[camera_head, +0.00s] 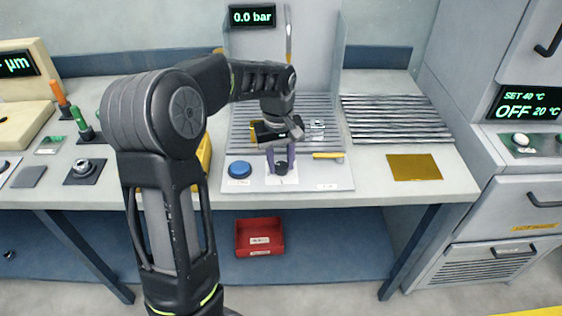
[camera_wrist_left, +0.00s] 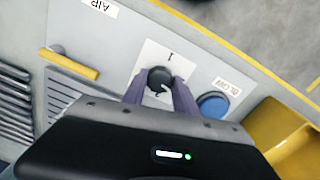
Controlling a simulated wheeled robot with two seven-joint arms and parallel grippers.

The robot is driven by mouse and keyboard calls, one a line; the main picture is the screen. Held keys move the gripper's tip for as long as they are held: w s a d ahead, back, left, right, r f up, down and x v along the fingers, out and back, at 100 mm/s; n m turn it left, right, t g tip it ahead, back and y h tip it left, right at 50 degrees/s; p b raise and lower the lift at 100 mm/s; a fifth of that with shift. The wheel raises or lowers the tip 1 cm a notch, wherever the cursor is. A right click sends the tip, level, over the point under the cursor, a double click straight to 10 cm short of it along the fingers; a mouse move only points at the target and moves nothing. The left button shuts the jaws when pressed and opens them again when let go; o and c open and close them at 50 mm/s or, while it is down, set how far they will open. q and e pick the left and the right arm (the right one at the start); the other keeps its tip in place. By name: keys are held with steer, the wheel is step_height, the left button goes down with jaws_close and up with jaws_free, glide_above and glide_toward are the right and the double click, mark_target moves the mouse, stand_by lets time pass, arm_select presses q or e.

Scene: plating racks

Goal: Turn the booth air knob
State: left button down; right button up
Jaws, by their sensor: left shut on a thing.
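The booth air knob is a round black knob (camera_head: 281,168) on a white plate at the front of the booth panel. It also shows in the left wrist view (camera_wrist_left: 158,79), with a pale pointer mark toward its lower right. My left gripper (camera_head: 281,160) reaches down over it, its two purple fingers on either side of the knob, shut on it. The fingers also show in the left wrist view (camera_wrist_left: 160,88). The display (camera_head: 252,16) above the booth reads 0.0 bar. My right gripper is in neither view.
A blue button (camera_head: 239,170) sits left of the knob, and a yellow handle (camera_head: 328,155) lies to its right. A gold plate (camera_head: 414,167) and dark rods (camera_head: 395,118) are farther right. A red bin (camera_head: 260,237) stands below the bench.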

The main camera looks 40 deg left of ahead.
mark_target(280, 166)
arm_select(q)
steer(key=n, duration=0.6)
steer(key=shift+r, duration=0.1)
stand_by(0.3)
steer(key=c, duration=1)
jaws_free()
steer(key=shift+o, duration=0.2)
step_height(280, 166, up, 8)
steer(key=shift+s+f, duration=0.15)
